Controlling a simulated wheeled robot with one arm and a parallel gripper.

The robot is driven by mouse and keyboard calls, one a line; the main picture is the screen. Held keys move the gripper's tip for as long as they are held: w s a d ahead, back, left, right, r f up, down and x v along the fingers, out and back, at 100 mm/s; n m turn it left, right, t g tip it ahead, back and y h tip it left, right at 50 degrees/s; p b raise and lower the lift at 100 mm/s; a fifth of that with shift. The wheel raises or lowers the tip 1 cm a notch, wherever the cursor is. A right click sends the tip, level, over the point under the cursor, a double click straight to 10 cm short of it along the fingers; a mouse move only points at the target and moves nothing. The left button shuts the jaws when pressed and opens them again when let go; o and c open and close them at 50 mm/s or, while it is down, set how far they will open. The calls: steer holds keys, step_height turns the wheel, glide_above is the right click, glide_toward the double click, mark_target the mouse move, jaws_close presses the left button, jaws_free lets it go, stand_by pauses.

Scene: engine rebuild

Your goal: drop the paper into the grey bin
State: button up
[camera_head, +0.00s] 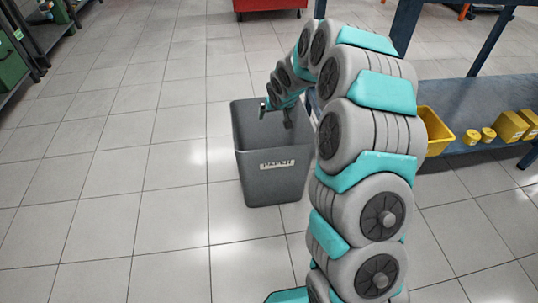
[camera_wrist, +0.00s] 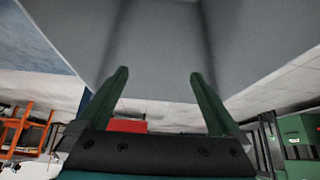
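The grey bin (camera_head: 272,185) stands on the tiled floor in the middle of the head view, with a pale label on its front. My gripper (camera_head: 276,113) is at the bin's mouth, pointing down. In the wrist view my gripper (camera_wrist: 158,76) has its two green fingers spread wide apart with nothing between them. The bin's grey inner walls (camera_wrist: 150,45) fill the upper part of that view, beyond the fingertips. I see no paper in either view; the bottom of the bin is hidden in the head view.
A blue-grey workbench (camera_head: 455,100) stands at right, with a yellow container (camera_head: 436,132) and small yellow boxes (camera_head: 512,127) on its lower shelf. A red cabinet (camera_head: 270,4) is at the back. Shelving with a green box (camera_head: 10,66) is at far left. The floor left of the bin is clear.

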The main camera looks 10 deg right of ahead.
steer(key=v, duration=0.7)
steer(key=shift+s+r, duration=0.2)
steer(key=shift+r, duration=0.1)
stand_by(0.4)
